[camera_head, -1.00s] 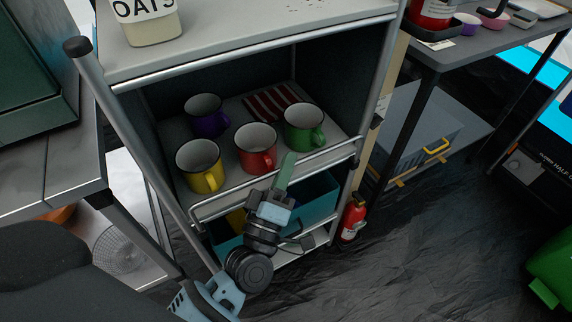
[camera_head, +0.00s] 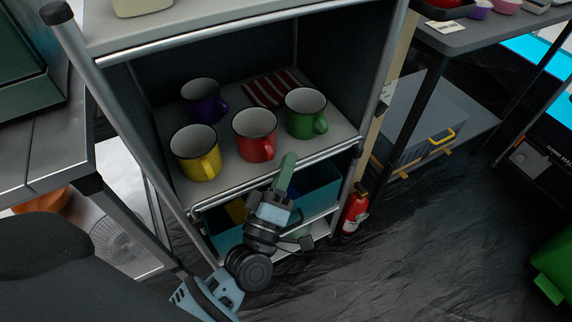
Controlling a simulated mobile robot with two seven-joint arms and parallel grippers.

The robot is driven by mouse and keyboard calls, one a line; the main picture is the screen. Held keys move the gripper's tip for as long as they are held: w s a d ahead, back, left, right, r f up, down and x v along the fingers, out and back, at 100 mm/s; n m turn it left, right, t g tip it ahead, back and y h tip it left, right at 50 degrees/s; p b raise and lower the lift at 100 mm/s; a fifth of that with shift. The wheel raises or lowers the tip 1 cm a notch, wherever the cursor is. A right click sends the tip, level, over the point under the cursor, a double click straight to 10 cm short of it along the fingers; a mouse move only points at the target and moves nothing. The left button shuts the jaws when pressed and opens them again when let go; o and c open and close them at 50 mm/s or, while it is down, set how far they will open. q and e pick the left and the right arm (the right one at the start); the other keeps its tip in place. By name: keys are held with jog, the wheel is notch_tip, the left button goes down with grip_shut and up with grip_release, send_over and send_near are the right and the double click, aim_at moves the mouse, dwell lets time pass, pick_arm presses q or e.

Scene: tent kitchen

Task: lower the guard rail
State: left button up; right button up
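The guard rail (camera_head: 233,190) is a thin metal bar along the front edge of the shelf (camera_head: 222,170) that holds the mugs. It looks low, close to the shelf's front edge. My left gripper (camera_head: 287,165) is at the middle of the rail. Its green fingertip part reaches up across the bar, overlapping it in the picture. I see it edge-on, so I cannot tell whether the fingers are apart, shut, or touching the bar. Part of the rail is hidden behind it. My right gripper is not in view.
A yellow mug (camera_head: 193,160), red mug (camera_head: 254,143), green mug (camera_head: 303,121) and purple mug (camera_head: 201,106) stand upright behind the rail. A teal bin (camera_head: 318,187) is below. A fire extinguisher (camera_head: 354,210) stands right of the rack. The dark floor (camera_head: 430,250) there is clear.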

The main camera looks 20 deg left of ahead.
pick_arm(q)
jog(key=v, duration=0.7)
jog(key=shift+s, duration=0.35)
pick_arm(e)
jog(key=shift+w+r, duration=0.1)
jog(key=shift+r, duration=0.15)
pick_arm(q)
jog(key=shift+f, duration=0.15)
